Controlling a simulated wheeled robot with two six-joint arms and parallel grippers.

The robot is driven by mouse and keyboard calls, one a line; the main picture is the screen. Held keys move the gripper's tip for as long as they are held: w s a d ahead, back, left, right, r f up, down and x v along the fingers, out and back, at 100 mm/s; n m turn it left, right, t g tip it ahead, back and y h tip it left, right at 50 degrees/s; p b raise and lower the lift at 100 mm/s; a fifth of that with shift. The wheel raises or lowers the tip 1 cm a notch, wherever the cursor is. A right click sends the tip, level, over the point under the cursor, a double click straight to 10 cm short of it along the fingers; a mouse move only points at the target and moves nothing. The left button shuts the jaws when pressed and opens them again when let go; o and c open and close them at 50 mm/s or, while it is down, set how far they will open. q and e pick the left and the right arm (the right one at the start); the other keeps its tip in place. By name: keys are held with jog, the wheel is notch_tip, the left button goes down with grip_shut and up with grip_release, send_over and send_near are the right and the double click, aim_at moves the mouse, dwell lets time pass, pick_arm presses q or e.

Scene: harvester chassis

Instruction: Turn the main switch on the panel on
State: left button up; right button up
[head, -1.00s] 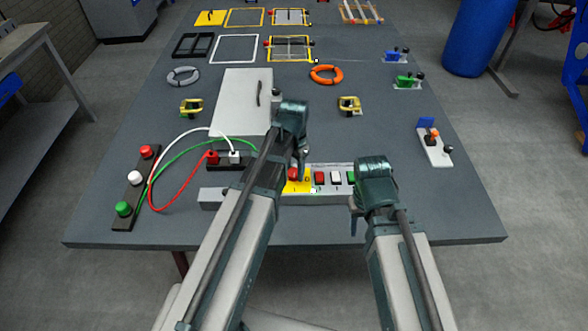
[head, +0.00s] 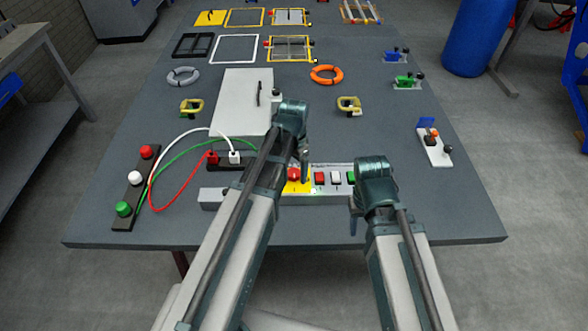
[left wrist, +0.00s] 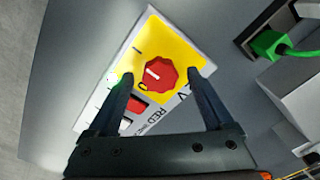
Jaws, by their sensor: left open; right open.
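The main switch is a red rotary knob (left wrist: 159,74) on a yellow plate (left wrist: 185,55) marked I and 0. Its white pointer line lies between the two marks in the left wrist view. In the head view the knob (head: 293,174) sits on the panel (head: 215,199) near the table's front. My left gripper (left wrist: 160,77) is open, with one finger on either side of the knob and visible gaps between. It also shows in the head view (head: 302,172), over the yellow plate. My right gripper (head: 354,214) is open and empty, at the panel's right end.
Red, white and green buttons (head: 336,178) lie right of the switch on the panel. A socket block with cables (head: 225,160) and a grey box (head: 243,100) stand behind. A button strip (head: 134,180) lies left. The table's front right is clear.

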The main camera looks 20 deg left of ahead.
aim_at(294, 173)
pick_arm(q)
notch_tip(294, 173, up, 14)
jog(key=p, duration=1.3)
jog(key=shift+f+p, duration=0.15)
jog(key=shift+p, duration=0.15)
jog(key=s+d+f+n+b, duration=0.1)
jog(key=s+d+f+b, duration=0.4)
jog(key=s, duration=0.2)
jog(key=s+d+f+n+y+b, duration=0.1)
jog(key=s+d+f+b, duration=0.4)
jog(key=s, duration=0.2)
jog(key=shift+s+d, duration=0.2)
jog(key=shift+d, duration=0.1)
jog(key=shift+f, duration=0.1)
dwell(0.3)
